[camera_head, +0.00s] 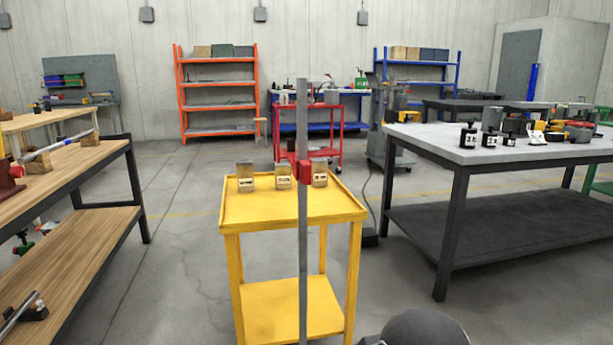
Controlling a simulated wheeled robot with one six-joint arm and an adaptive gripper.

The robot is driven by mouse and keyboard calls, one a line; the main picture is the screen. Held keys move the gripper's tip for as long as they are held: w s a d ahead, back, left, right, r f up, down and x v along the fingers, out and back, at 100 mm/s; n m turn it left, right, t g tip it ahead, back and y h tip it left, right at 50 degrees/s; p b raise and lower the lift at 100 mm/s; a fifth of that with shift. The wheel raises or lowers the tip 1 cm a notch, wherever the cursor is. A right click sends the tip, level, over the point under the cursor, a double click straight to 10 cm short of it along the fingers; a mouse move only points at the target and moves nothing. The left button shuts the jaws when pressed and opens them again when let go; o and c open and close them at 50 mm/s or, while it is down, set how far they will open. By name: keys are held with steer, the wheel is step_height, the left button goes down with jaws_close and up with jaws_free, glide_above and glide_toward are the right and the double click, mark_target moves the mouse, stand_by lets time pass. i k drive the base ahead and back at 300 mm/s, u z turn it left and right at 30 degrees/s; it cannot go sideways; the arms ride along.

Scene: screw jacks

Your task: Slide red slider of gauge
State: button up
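The gauge is a tall grey upright bar (303,250) that stands in front of the yellow cart and runs out of the bottom of the picture. Its red slider (304,172) sits on the bar, in the picture level with the cart's top. The bar's foot is out of view. My gripper is not in view. A dark rounded shape at the bottom edge, right of the bar, looks like part of my arm, apart from the slider in the picture.
The yellow cart (235,212) carries small metal-and-tan blocks (245,183). A wooden-topped bench (70,163) stands on the left, and a grey-topped table (440,143) with small black items on the right. A red cart (335,115) stands behind. Floor shows on both sides of the yellow cart.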

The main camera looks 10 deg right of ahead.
mark_target(301, 169)
steer(key=k, duration=1.25)
steer(key=i, duration=0.85)
steer(key=z, duration=0.55)
